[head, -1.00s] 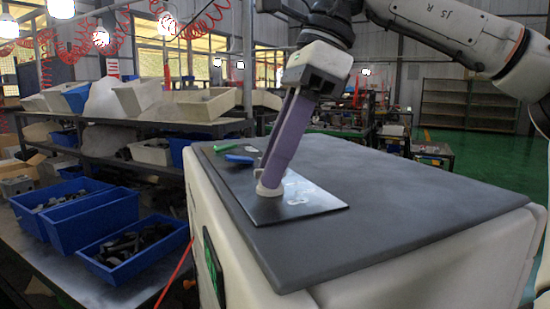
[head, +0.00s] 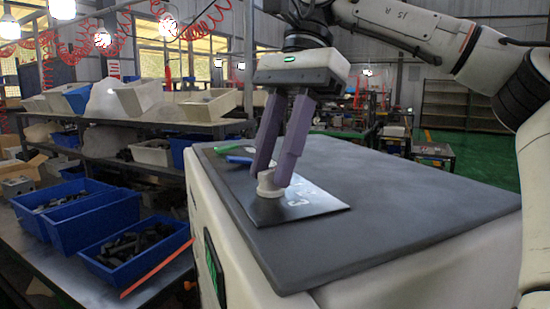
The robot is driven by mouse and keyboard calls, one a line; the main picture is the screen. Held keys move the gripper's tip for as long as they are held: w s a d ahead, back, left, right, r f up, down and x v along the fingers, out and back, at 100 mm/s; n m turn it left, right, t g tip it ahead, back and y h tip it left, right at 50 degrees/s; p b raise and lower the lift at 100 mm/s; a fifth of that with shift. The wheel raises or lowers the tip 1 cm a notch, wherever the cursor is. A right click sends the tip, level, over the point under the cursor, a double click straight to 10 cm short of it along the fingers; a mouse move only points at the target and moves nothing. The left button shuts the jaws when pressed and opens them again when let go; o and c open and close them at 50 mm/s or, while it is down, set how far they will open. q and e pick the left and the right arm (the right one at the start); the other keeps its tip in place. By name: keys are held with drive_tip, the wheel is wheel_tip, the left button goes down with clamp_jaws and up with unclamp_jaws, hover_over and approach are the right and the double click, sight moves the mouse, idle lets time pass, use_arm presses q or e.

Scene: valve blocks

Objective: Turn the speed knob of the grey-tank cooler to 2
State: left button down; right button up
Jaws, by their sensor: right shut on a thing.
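A cream round knob (head: 269,190) stands on a dark metal plate (head: 312,207) on the grey top of a pale cabinet. My right gripper (head: 272,178) points down, its two purple fingers shut on the knob from both sides. The fingers cover part of the knob, and I cannot read which setting it points to. Small white marks show on the plate beside it. A blue handle (head: 239,159) and a green handle (head: 230,149) lie at the plate's far left end. No grey tank can be made out. My left gripper is not in view.
The grey cabinet top (head: 400,205) is clear to the right of the plate. Blue bins (head: 92,226) with dark parts stand on a table at the left. A shelf with pale bins (head: 208,106) stands behind them.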

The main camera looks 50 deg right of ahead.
idle(0.4)
drive_tip(key=o, duration=1)
drive_tip(key=v, duration=0.7)
drive_tip(key=shift+d+r, duration=0.1)
drive_tip(key=shift+r, duration=0.15)
